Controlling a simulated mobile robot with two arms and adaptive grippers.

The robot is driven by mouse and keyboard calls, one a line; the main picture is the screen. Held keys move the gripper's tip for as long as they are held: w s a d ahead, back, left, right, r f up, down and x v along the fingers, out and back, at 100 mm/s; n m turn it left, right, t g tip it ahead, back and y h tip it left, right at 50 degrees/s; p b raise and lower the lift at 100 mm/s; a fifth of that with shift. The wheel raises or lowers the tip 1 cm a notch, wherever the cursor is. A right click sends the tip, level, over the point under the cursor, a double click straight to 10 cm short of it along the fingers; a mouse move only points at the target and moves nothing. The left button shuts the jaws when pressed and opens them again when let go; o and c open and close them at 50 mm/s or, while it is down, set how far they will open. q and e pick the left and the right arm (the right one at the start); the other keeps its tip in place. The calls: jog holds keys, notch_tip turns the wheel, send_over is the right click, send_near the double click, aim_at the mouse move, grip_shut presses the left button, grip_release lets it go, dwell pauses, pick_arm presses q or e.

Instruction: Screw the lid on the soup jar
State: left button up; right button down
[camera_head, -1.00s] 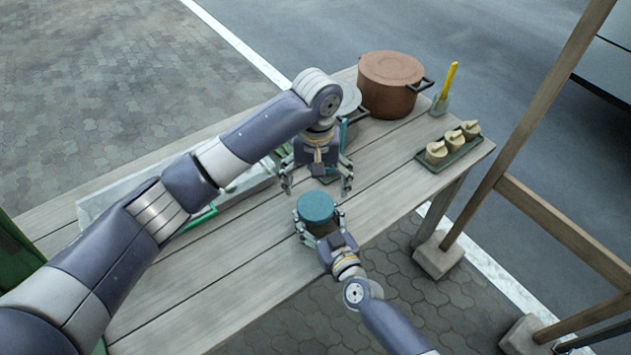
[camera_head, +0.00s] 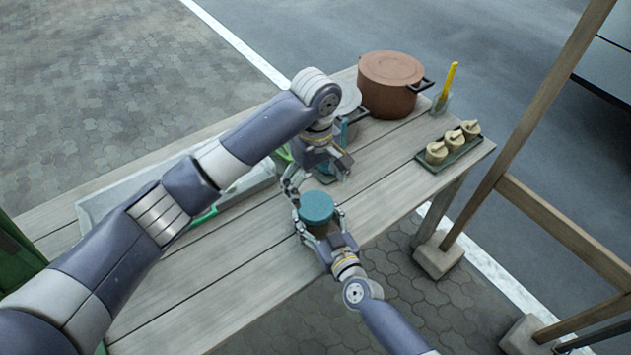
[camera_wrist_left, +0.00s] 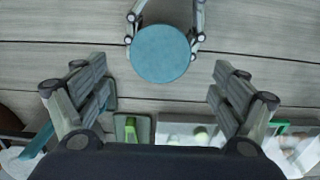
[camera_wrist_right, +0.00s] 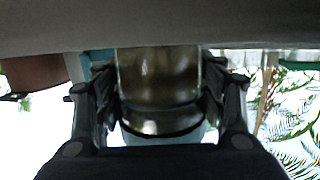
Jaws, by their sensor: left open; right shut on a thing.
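The soup jar (camera_wrist_right: 158,75) is glassy and brownish, and my right gripper (camera_head: 320,228) is shut around it on the table. A round teal lid (camera_head: 316,206) sits on top of the jar; whether it is tight cannot be told. The lid also shows in the left wrist view (camera_wrist_left: 160,54), top centre, with my right gripper's fingers behind it. My left gripper (camera_head: 319,180) is open and empty, just behind and above the lid, apart from it. In the left wrist view its spread fingers (camera_wrist_left: 160,95) are on either side, below the lid in the picture.
The wooden table (camera_head: 240,265) is clear at the front left. A brown pot (camera_head: 391,84) stands at the back, with a yellow-handled tool in a holder (camera_head: 441,103) beside it. A tray (camera_head: 451,151) with several small tan pots is at the right. A clear tray (camera_head: 110,201) lies behind my left arm.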

aim_at(315, 205)
pick_arm(q)
notch_tip(315, 205, down, 8)
jog(key=shift+r, duration=0.1)
dwell(0.4)
jog(key=c, duration=1.1)
jog(key=m, duration=0.3)
